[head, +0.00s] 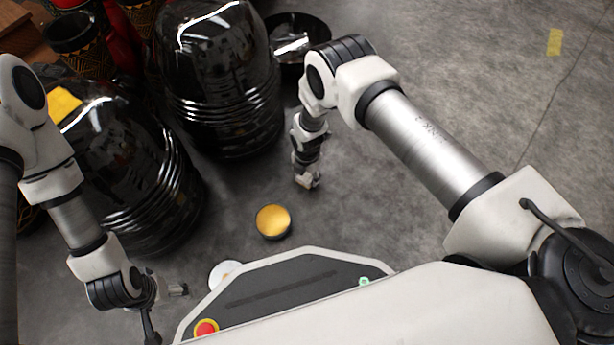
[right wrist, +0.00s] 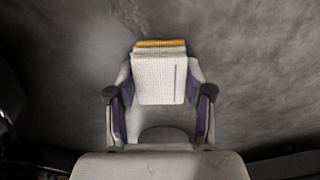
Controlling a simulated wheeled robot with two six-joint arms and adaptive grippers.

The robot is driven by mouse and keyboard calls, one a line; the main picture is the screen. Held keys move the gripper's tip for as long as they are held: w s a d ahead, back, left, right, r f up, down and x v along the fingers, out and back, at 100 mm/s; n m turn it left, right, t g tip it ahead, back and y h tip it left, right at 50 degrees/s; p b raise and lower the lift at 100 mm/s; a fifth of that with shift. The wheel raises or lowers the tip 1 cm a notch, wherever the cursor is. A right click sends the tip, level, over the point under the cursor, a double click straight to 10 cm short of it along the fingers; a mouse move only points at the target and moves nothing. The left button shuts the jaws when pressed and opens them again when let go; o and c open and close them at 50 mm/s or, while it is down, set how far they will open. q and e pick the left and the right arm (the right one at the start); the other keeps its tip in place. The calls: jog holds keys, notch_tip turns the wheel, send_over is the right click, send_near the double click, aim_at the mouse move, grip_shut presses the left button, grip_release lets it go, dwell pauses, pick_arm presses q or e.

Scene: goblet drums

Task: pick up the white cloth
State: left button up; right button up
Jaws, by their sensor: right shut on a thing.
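The white cloth (right wrist: 158,82) shows in the right wrist view as a folded, textured square between the two fingers of my right gripper (right wrist: 158,98). The gripper is shut on it. A yellow-orange strip (right wrist: 160,44) shows along the cloth's far edge; I cannot tell if it is part of the cloth. In the head view my right gripper (head: 308,182) points down over the grey floor, and the cloth is too small to make out there. My left gripper (head: 165,300) is low at the left, and its jaws do not show clearly.
Two big shiny black ribbed vessels (head: 222,85) (head: 125,165) stand at the left; a yellow cloth (head: 63,104) lies on the nearer one. A round yellow-topped tin (head: 273,221) and a white disc (head: 224,272) are near my base. A black pan (head: 300,45) lies behind.

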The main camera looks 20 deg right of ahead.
aim_at(307, 175)
notch_tip(307, 175, up, 10)
jog(key=p, duration=0.7)
jog(key=shift+r, duration=0.1)
